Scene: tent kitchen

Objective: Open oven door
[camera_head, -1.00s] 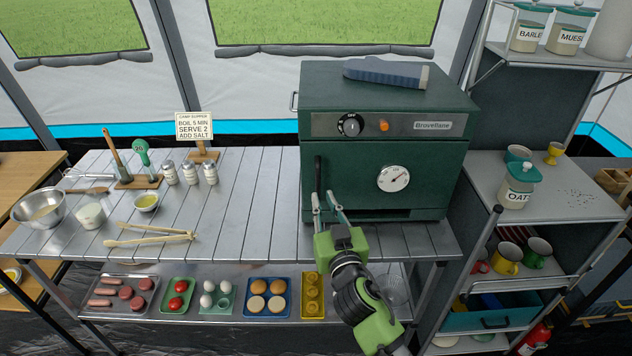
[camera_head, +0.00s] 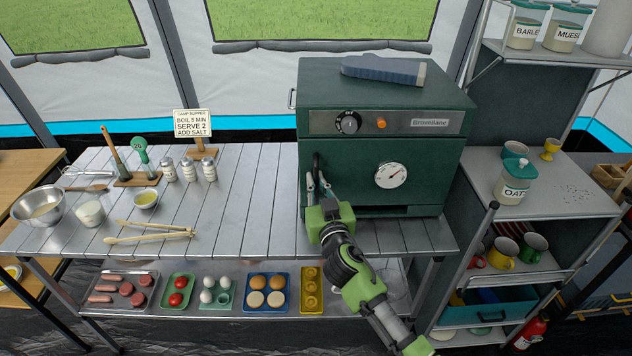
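The green oven (camera_head: 385,130) stands on the slatted metal table, its front door (camera_head: 430,165) closed. The door has a round white dial (camera_head: 390,175) and a dark vertical handle (camera_head: 317,165) near its left edge. My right gripper (camera_head: 317,183) is in front of the door at the lower part of this handle. Its two fingers are apart, one on each side of the handle; whether they touch it cannot be told. The gripper body hides the door's lower left corner. My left gripper is not in view.
A blue-grey object (camera_head: 384,70) lies on top of the oven. A metal shelf unit (camera_head: 570,205) with mugs and jars stands close on the right. Tongs (camera_head: 150,232) and a small bowl (camera_head: 146,198) are on the table's left half. Food trays (camera_head: 180,308) sit below.

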